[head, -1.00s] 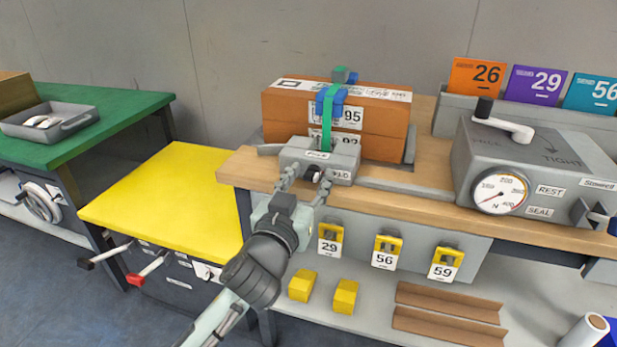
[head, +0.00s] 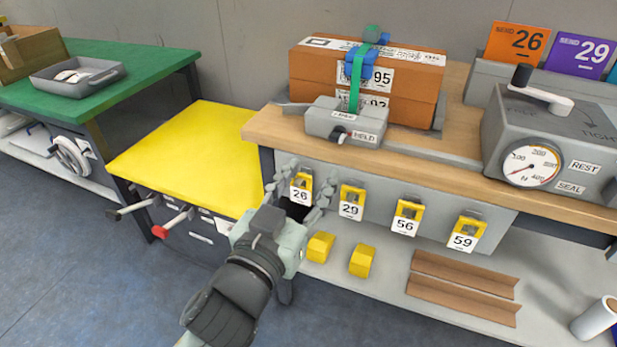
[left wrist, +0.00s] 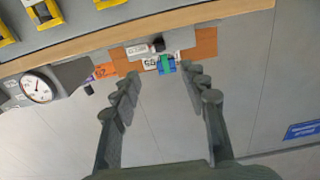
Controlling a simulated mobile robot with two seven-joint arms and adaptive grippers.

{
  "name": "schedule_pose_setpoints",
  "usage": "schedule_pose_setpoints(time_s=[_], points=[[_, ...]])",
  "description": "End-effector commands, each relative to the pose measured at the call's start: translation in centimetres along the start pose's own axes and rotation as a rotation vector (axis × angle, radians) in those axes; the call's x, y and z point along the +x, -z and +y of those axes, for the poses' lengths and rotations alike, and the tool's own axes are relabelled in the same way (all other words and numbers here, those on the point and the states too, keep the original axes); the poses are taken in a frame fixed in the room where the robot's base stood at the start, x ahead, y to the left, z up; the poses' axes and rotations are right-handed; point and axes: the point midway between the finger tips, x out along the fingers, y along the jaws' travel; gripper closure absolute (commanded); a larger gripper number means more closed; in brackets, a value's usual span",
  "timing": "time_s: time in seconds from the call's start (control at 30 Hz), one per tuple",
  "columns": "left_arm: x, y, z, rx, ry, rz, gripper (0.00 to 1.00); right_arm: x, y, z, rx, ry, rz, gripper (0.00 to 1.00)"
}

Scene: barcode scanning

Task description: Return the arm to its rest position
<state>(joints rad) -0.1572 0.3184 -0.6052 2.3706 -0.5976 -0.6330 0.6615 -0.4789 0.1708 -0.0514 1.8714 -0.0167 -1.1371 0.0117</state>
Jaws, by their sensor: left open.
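My left gripper (head: 297,192) is open and empty in the head view. It is in front of the wooden bench's front edge, below the grey hold block (head: 345,121). Its fingers lie to either side of the yellow tag 26 (head: 301,184) in the picture; I cannot tell whether they touch it. In the left wrist view the open fingers (left wrist: 163,88) have nothing between them, and the orange-brown box (left wrist: 205,43) shows beyond them. My right gripper is not in view.
The box (head: 310,68) with a green strap stands on the wooden bench (head: 262,126). A grey tension machine (head: 545,135) is at right. Yellow tags (head: 405,218) hang along the bench front. A yellow table (head: 185,155) at left is clear. A tray (head: 75,78) sits on the green table.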

Motion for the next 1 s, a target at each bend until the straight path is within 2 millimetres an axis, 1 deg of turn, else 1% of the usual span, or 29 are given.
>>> schedule_pose_setpoints(time_s=[0.4, 0.47, 0.53, 0.57, 0.67, 0.7, 0.77, 0.8, 0.87, 0.9, 0.97, 1.0], points=[[0.0, -0.1, 0.0, 0.000, 0.000, -0.001, 0.56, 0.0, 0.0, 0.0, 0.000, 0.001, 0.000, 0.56], [0.1, -0.6, -0.3, 0.003, 0.008, -0.014, 0.56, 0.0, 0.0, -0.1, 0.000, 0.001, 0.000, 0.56], [0.2, -2.2, -1.1, 0.008, 0.028, -0.055, 0.56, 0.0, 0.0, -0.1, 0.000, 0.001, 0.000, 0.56], [0.3, -3.2, -1.7, 0.013, 0.043, -0.083, 0.56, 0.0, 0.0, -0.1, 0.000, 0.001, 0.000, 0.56], [0.3, -8.5, -4.3, 0.033, 0.104, -0.220, 0.56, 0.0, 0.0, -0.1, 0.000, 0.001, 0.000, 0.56], [-0.1, -11.1, -5.6, 0.042, 0.132, -0.291, 0.56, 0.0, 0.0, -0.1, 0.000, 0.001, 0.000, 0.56], [-0.9, -15.2, -7.6, 0.054, 0.172, -0.403, 0.56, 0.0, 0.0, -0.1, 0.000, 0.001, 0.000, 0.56], [-1.8, -18.0, -8.9, 0.060, 0.194, -0.479, 0.56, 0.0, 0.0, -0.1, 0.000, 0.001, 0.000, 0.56], [-3.5, -22.0, -10.6, 0.065, 0.223, -0.595, 0.56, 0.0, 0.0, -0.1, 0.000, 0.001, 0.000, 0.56], [-4.9, -24.6, -11.6, 0.066, 0.238, -0.671, 0.56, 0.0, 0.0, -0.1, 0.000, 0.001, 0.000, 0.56], [-7.2, -28.3, -13.0, 0.064, 0.256, -0.787, 0.56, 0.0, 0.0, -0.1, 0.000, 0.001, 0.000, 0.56], [-9.1, -30.7, -13.8, 0.060, 0.264, -0.863, 0.56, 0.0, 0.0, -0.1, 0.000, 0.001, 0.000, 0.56]])
